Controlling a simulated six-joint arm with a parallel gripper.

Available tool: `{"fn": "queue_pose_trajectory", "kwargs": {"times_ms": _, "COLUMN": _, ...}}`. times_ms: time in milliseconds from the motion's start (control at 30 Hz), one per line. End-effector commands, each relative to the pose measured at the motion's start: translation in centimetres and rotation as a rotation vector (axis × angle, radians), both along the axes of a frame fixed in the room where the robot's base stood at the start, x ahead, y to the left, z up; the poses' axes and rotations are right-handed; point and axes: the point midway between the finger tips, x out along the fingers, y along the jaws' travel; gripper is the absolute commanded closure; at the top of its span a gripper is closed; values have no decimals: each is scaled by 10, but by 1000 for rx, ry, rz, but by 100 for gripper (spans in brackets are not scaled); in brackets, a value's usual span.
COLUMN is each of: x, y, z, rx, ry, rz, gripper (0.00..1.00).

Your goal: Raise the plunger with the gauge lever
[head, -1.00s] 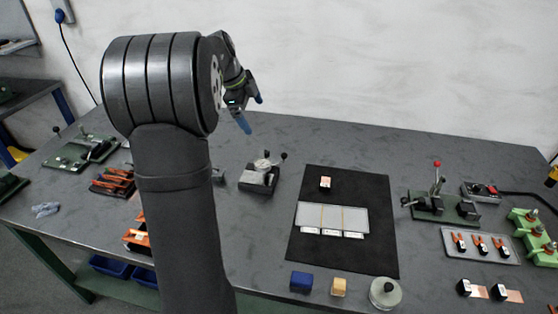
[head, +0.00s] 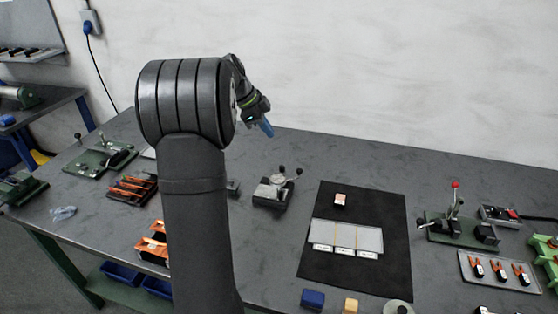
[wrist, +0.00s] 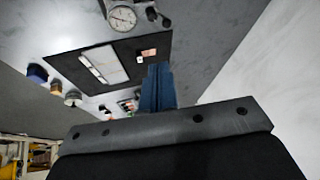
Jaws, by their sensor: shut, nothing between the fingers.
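The thickness gauge (head: 272,191) stands on the bench, a dark base with a round dial on top. Its lever (head: 298,172) ends in a black ball at the gauge's right side. The wrist view shows the white dial (wrist: 122,18) at the top edge and the black lever ball (wrist: 151,14) beside it. The plunger is too small to make out. My gripper (head: 267,128) is above and behind the gauge in the head view, apart from it. Its blue fingers (wrist: 158,88) are shut together and empty.
A black mat (head: 313,266) with a light tray and a small block lies right of the gauge. A green fixture with a red-knobbed lever (head: 455,186) stands farther right. Orange-handled tools (head: 132,188) lie left.

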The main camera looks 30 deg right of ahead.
Motion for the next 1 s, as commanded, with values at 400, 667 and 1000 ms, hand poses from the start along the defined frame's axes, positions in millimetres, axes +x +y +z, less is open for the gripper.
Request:
{"fn": "queue_pose_trajectory", "kwargs": {"times_ms": 400, "x": 49, "y": -4, "z": -88, "rx": -133, "ry": 758, "rz": 565, "gripper": 100}}
{"fn": "queue_pose_trajectory", "kwargs": {"times_ms": 667, "x": 78, "y": 8, "z": -125, "rx": -167, "ry": 1194, "rz": 804, "gripper": 100}}
{"fn": "queue_pose_trajectory", "kwargs": {"times_ms": 1000, "x": 92, "y": 17, "z": -141, "rx": -172, "ry": 1404, "rz": 894, "gripper": 100}}
